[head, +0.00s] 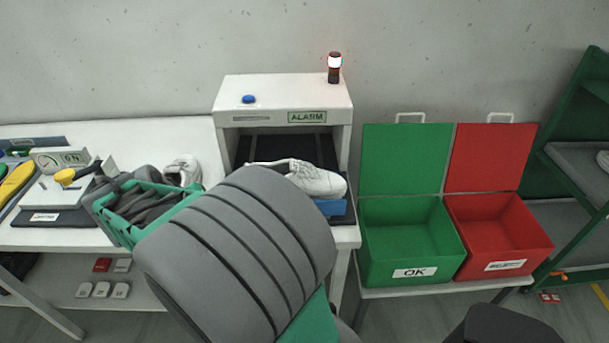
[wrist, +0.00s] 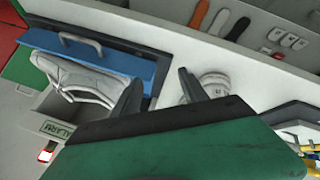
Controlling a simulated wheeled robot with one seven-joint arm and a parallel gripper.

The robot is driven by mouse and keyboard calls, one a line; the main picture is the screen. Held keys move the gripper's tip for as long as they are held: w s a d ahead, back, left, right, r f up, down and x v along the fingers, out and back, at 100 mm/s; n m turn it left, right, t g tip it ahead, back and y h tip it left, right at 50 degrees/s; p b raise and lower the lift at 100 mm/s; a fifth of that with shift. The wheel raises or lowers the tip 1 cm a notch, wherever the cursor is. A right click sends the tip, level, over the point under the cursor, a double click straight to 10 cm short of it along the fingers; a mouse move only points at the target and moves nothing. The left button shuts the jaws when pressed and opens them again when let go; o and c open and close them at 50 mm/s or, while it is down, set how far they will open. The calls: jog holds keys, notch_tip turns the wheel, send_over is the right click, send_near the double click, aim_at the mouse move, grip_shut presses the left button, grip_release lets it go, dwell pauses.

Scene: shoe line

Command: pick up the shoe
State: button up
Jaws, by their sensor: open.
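A white shoe (head: 318,181) rests in the opening of the white machine marked ALARM, toe to the right, beside a blue part (head: 331,207). In the wrist view this shoe (wrist: 72,80) is at left, beside the blue panel (wrist: 115,63). In the head view, my arm hides much of the middle.
A green OK bin (head: 408,240) and a red bin (head: 497,235), both empty with lids up, stand right of the machine. A scale with a dial (head: 62,178) is on the left table. A red-white lamp (head: 334,66) stands on the machine. A green rack (head: 585,160) is far right.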

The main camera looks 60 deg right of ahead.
jog(key=s+d+r+m+g+h+p, duration=0.1)
jog(key=s+d+r+m+g+h, duration=0.15)
jog(key=s+d, duration=0.45)
jog(key=s+d+r+m+g+h+p, duration=0.2)
jog(key=s+d+r+g, duration=0.1)
jog(key=d, duration=0.7)
jog(key=p+x, duration=0.1)
jog(key=x, duration=0.6)
jog(key=shift+w+d+f+p, duration=0.1)
jog(key=shift+d+p, duration=0.05)
jog(key=shift+p, duration=0.25)
jog(key=shift+c, duration=0.5)
grip_shut()
